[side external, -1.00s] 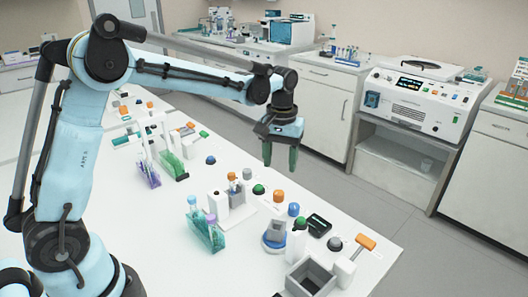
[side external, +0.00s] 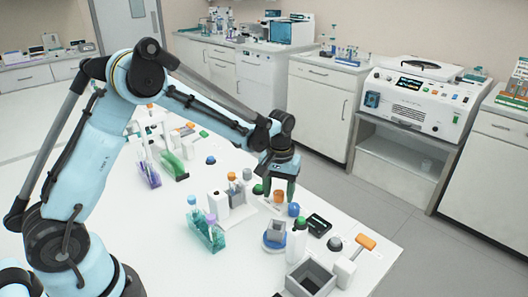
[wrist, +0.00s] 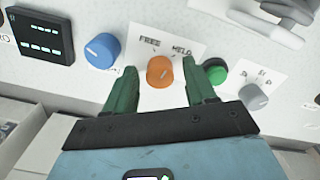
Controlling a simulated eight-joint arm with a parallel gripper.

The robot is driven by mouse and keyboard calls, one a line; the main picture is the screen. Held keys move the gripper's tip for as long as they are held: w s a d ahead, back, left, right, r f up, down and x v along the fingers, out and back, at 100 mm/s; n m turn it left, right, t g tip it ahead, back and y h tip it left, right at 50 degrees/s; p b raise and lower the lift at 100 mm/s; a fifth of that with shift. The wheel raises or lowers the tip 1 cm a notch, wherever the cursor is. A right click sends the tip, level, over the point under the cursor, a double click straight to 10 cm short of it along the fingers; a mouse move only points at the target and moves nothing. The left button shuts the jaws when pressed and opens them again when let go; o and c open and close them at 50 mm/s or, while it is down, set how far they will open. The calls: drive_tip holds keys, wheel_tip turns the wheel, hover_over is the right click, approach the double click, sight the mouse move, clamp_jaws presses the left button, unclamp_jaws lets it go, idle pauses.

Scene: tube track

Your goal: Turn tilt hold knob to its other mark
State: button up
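The tilt hold knob appears to be the orange knob (wrist: 160,71) in the wrist view, below a plate with the printed marks "FREE" and "HELD" (wrist: 165,45). A pale line on the knob points up and to the right, toward the right-hand mark. My gripper (wrist: 163,84) has its two green fingers apart, one on each side of the orange knob, with gaps visible. In the side view my gripper (side external: 279,198) is low over the table, and the orange knob (side external: 279,196) shows between its fingers.
A blue knob (wrist: 102,50) stands left of the orange knob and a green button (wrist: 215,71) stands close on the right. A grey knob (wrist: 253,96) and a dark display box (wrist: 40,32) lie farther out. Tube racks (side external: 207,232) stand on the white table.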

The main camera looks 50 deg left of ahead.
sight(279, 192)
clamp_jaws()
drive_tip(key=m, duration=0.4)
drive_tip(key=shift+m, duration=0.4)
drive_tip(key=shift+o, duration=0.4)
unclamp_jaws()
wheel_tip(279, 192, up, 12)
idle(0.3)
